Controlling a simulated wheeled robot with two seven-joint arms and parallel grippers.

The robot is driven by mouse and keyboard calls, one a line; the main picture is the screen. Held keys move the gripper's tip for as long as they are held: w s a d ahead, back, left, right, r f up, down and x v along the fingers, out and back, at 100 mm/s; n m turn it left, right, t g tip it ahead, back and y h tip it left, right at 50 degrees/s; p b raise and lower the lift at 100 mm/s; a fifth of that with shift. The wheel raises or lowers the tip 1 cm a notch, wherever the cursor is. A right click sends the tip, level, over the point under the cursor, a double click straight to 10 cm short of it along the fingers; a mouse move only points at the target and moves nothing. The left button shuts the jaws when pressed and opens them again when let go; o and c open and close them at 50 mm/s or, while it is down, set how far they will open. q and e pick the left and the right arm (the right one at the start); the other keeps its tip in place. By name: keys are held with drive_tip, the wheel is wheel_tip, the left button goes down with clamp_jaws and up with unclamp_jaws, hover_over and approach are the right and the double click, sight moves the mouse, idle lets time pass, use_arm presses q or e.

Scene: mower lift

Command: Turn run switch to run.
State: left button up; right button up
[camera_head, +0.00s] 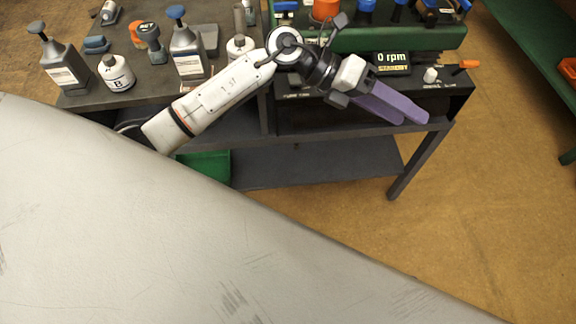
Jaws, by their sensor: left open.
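A dark control panel (455,88) fills the front right of the bench. Its display (392,59) reads "0 rpm", with a small yellow label below it. To the right of the display are a small white knob (430,75) and an orange-tipped lever (467,64) pointing right. The labels there are too small to read, so I cannot tell which is the run switch. My left gripper (414,117) has purple fingers, open and empty, in front of the panel's front edge, below and left of the knob. The arm hides the panel's left part. My right gripper is out of view.
Bottles and pump dispensers (187,52) crowd the bench's left top. A green tray (360,40) with blue-handled items stands behind the panel. A green bin (205,165) sits on the lower shelf (320,163). Open floor (480,190) lies right of the bench, before a green table (540,60).

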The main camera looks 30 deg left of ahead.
use_arm(q)
wheel_tip(320, 180, up, 3)
drive_tip(key=s+d+n+t+h, duration=0.2)
drive_tip(key=n+t+h, duration=0.1)
drive_tip(key=n+h, duration=0.15)
drive_tip(key=s+a+f+n+t+y+p, duration=0.1)
drive_tip(key=a+f+n+t+y, duration=0.45)
drive_tip(key=n, duration=0.55)
drive_tip(key=a+f+n+t+y, duration=0.4)
drive_tip(key=a+n+t+y, duration=0.15)
drive_tip(key=n, duration=0.65)
drive_tip(key=s+a+f+n+g+y, duration=0.4)
drive_tip(key=s+f+n, duration=0.4)
drive_tip(key=s+f, duration=0.3)
drive_tip(key=shift+s+a+f+g+p, duration=0.35)
drive_tip(key=shift+a+f+g, duration=0.55)
drive_tip(key=shift+f, duration=0.7)
drive_tip(key=shift+a, duration=0.15)
